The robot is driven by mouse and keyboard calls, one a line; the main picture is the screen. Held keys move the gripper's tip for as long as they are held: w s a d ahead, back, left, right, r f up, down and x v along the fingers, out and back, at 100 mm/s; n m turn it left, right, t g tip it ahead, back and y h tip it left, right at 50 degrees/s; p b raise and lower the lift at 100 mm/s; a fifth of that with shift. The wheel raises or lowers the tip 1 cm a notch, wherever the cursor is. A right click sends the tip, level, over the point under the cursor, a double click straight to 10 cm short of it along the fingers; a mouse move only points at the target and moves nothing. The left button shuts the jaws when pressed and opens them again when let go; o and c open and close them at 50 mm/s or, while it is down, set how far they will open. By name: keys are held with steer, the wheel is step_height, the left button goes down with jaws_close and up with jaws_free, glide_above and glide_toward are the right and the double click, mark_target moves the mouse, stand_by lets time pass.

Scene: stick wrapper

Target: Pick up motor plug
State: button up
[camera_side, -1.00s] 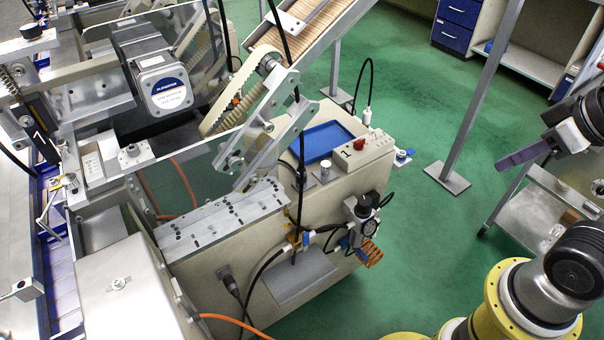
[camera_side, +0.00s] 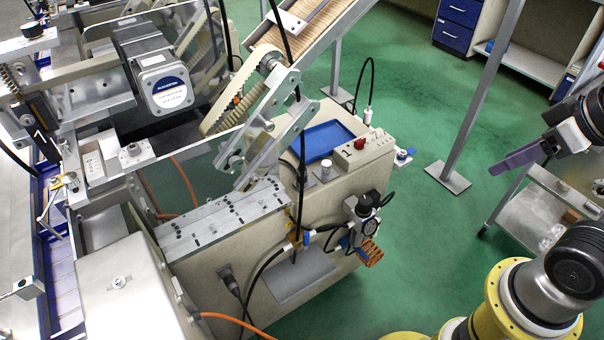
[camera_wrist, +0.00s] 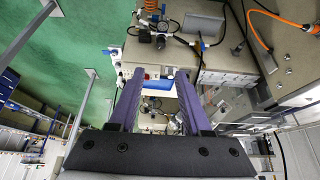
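My gripper (camera_side: 515,158) hangs at the right edge in the side view, out over the floor and well apart from the machine. In the wrist view its two purple fingers (camera_wrist: 158,76) are spread with nothing between them. Which part is the motor plug is not certain. A black plug (camera_side: 229,279) with a black cable sits on the front panel of the beige machine base, far left of my gripper. A pale plug-like end (camera_side: 367,116) on a looping black cable stands behind the control box.
The beige base carries a blue tray (camera_side: 325,141), a control box with a red button (camera_side: 359,143), and a regulator (camera_side: 364,208) on its side. A metal post (camera_side: 475,95) and a cart (camera_side: 535,215) stand near my gripper.

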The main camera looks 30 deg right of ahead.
steer(key=shift+o, duration=1.1)
